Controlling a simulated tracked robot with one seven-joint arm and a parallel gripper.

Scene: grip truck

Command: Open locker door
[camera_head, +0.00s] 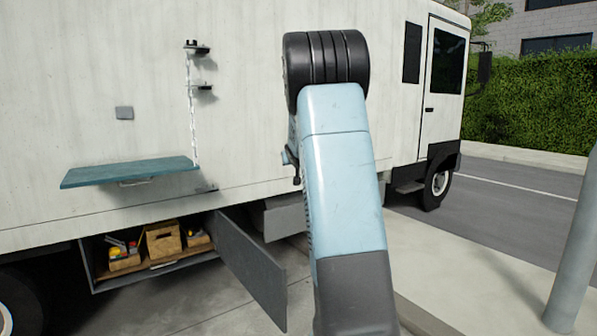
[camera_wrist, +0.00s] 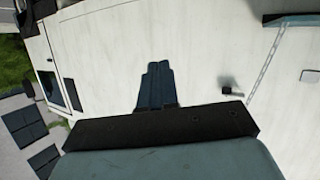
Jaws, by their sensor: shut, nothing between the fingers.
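The locker (camera_head: 92,270) is a low compartment under the truck's white side, at the lower left in the head view. Its grey locker door (camera_head: 252,265) stands swung out, wide open, at the right side of the opening. The inside of the locker shows. My gripper (camera_wrist: 158,66) shows in the wrist view with its dark fingers together and empty, in front of the white truck side. It is apart from the locker door, which I do not make out in the wrist view. In the head view my arm hides the gripper.
Wooden boxes (camera_head: 163,241) with tools sit inside the locker. A teal fold-down shelf (camera_head: 130,172) juts out above it, held by a chain (camera_head: 191,115). A grey pole (camera_head: 572,245) stands at the right. Pavement is open between the truck and the pole.

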